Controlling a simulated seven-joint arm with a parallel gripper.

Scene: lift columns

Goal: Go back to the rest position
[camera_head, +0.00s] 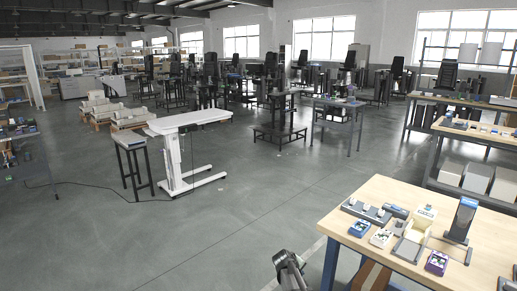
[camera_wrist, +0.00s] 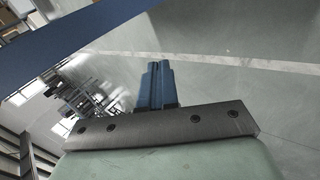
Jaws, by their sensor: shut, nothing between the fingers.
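My gripper (camera_wrist: 160,68) shows in the wrist view as two blue-grey fingers pressed together beyond a dark metal bar with screws. It is shut and empty, with grey floor beyond it. In the head view a dark part of my arm (camera_head: 290,270) shows at the bottom edge, left of the wooden workbench (camera_head: 375,190); the fingertips cannot be made out there. In the wrist view a dark blue beam (camera_wrist: 75,45) crosses the upper left, apart from the fingers as far as I can tell.
The workbench at the right carries a dark upright stand (camera_head: 461,220), a purple-edged box (camera_head: 436,262), a blue-edged box (camera_head: 360,228) and small trays. A white lift column table (camera_head: 188,121) and a small stool (camera_head: 130,141) stand mid-left. Open grey floor lies between.

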